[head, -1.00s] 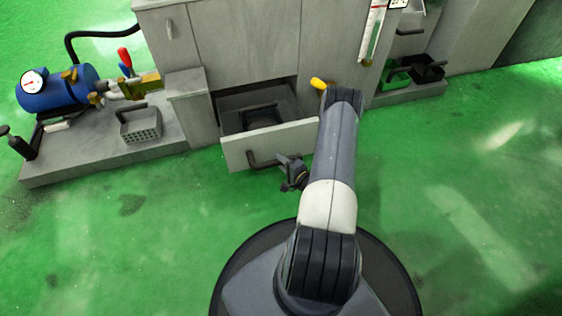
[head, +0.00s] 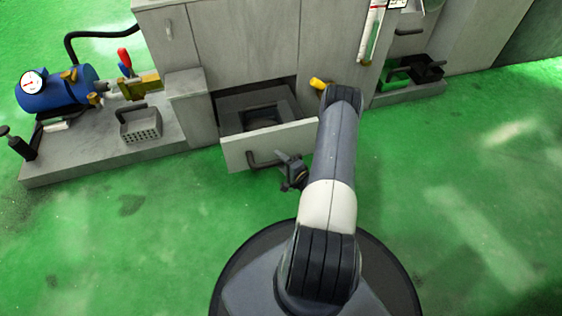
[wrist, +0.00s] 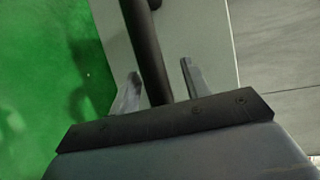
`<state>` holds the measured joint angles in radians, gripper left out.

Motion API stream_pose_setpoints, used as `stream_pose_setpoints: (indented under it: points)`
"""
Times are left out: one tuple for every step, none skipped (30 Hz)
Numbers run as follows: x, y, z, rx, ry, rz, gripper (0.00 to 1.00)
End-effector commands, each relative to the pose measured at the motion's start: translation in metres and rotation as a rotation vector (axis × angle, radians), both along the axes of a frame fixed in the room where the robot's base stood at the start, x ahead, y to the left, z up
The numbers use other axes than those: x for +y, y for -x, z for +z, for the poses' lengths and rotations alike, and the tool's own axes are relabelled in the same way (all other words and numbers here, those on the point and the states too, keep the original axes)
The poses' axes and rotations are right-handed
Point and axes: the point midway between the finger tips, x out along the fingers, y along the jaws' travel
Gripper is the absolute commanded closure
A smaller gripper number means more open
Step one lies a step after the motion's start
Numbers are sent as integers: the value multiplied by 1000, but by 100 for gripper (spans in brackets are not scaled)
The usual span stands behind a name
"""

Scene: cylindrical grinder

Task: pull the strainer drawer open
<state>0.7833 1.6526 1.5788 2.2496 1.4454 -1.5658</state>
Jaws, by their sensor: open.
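The grey strainer drawer (head: 238,153) stands part-way out of the cabinet front in the head view, with its inside visible from above. Its dark bar handle (head: 262,163) is on the front panel. My gripper (head: 284,160) is at the right part of this handle. In the wrist view my gripper (wrist: 159,70) is open, and the dark handle bar (wrist: 150,50) runs between its two fingers. The pale drawer front (wrist: 205,35) lies behind the fingers.
A grey perforated basket (head: 141,125) stands on the low plinth at left, near a blue motor (head: 57,88). A yellow knob (head: 318,83) sits right of the drawer opening. A black bin (head: 428,68) is at right. Green floor before the drawer is clear.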

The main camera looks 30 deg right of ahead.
Motion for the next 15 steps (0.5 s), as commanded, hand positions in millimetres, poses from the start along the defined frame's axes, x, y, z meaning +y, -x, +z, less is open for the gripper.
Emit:
stream_pose_setpoints:
  points:
    - [0,0,9,-1,1,0,55]
    - [0,0,14,-1,1,0,55]
    - [0,0,21,-1,1,0,55]
    - [0,0,28,-1,1,0,55]
    - [-1,-1,34,-3,2,0,55]
    - [-1,-1,44,-5,1,0,48]
    - [-1,-1,50,-6,2,0,38]
    - [-1,-1,57,-8,2,1,26]
    - [-1,-1,65,-9,3,1,18]
    - [-1,-2,71,-9,3,1,18]
    - [-1,-2,76,-10,2,2,18]
    - [-1,-1,83,-11,2,3,18]
    - [-1,-2,87,-11,3,3,18]
    - [-1,-2,91,-11,4,3,18]
    - [-1,-2,95,-11,4,3,18]
